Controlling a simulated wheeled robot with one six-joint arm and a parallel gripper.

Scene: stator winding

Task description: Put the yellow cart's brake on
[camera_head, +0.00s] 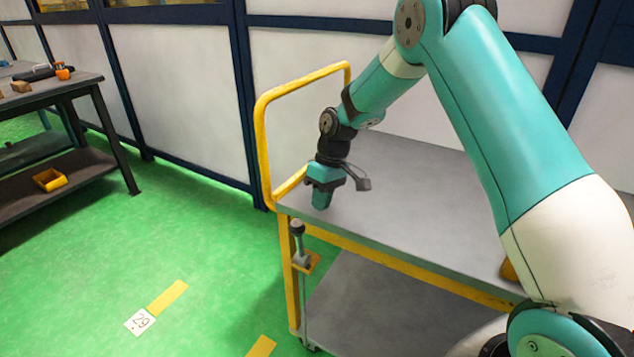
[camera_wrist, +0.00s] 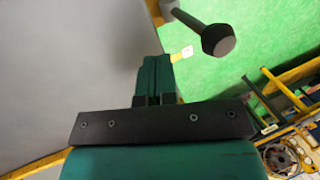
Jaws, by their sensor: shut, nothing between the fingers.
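The yellow cart (camera_head: 262,150) has a yellow tube frame, a grey top shelf (camera_head: 420,190) and a lower grey shelf. Its brake lever (camera_head: 299,243) stands nearly upright at the near left corner post, with a dark round knob (camera_head: 297,227) on top and a yellow bracket at its foot. My gripper (camera_head: 321,202) points down over the left end of the top shelf, above and to the right of the knob, apart from it. In the wrist view the gripper fingers (camera_wrist: 153,75) are together and empty; the knob (camera_wrist: 218,40) shows to their upper right.
A dark workbench (camera_head: 50,90) with small items on top and a yellow bin (camera_head: 49,179) below stands at the left. White panels with blue frames (camera_head: 180,90) close off the back. Green floor (camera_head: 190,240) with yellow marks and a number tag (camera_head: 140,321) lies clear left of the cart.

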